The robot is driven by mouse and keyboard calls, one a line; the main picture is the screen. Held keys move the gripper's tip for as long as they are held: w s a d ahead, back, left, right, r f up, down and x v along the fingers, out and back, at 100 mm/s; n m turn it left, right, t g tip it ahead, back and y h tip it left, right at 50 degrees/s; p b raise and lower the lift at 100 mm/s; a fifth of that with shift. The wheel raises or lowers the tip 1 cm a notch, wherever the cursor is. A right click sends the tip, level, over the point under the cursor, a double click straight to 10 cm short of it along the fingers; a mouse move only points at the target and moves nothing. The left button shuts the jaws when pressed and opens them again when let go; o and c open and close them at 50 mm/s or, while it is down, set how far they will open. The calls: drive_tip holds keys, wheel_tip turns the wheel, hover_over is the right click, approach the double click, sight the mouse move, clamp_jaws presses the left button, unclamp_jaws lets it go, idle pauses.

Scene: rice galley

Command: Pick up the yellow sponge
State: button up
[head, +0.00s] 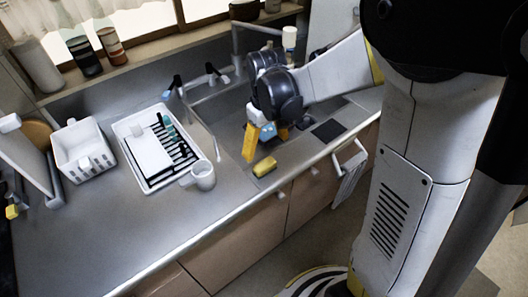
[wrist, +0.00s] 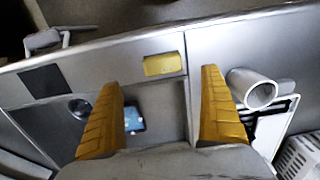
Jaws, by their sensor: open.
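The yellow sponge (head: 264,166) lies on the steel counter near its front edge, to the right of the white mug. In the wrist view the sponge (wrist: 162,65) lies beyond and between my fingertips, near the counter edge, and nothing covers it. My gripper (head: 260,142) is above the counter and sink edge, just behind the sponge in the head view. Its two yellow fingers are spread wide in the wrist view (wrist: 160,80), with nothing held between them.
A white mug (head: 204,175) stands left of the sponge, beside a white dish rack (head: 137,122). A white basket (head: 83,148) is farther left. A blue item (wrist: 134,119) lies in the sink. A towel (head: 350,172) hangs at the counter front.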

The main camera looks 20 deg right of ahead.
sight(265, 164)
drive_tip(key=f+b, duration=0.1)
drive_tip(key=f, duration=0.2)
drive_tip(key=f+b, duration=0.2)
drive_tip(key=f, duration=0.1)
drive_tip(key=f+b, duration=0.1)
drive_tip(key=f, duration=0.2)
drive_tip(key=shift+s+a+f, duration=0.1)
drive_tip(key=shift+a+f, duration=0.15)
drive_tip(key=shift+f, duration=0.15)
drive_tip(key=shift+r, duration=0.1)
drive_tip(key=c, duration=1.1)
drive_tip(key=shift+c, duration=0.2)
drive_tip(key=shift+r, duration=0.1)
wheel_tip(265, 164, up, 5)
drive_tip(key=shift+f+p, duration=0.2)
drive_tip(key=shift+p, duration=1)
drive_tip(key=s+d+r+p, duration=0.4)
drive_tip(key=s+d+r, duration=0.2)
drive_tip(key=s, duration=0.3)
drive_tip(key=shift+d, duration=0.85)
drive_tip(key=shift+r, duration=0.1)
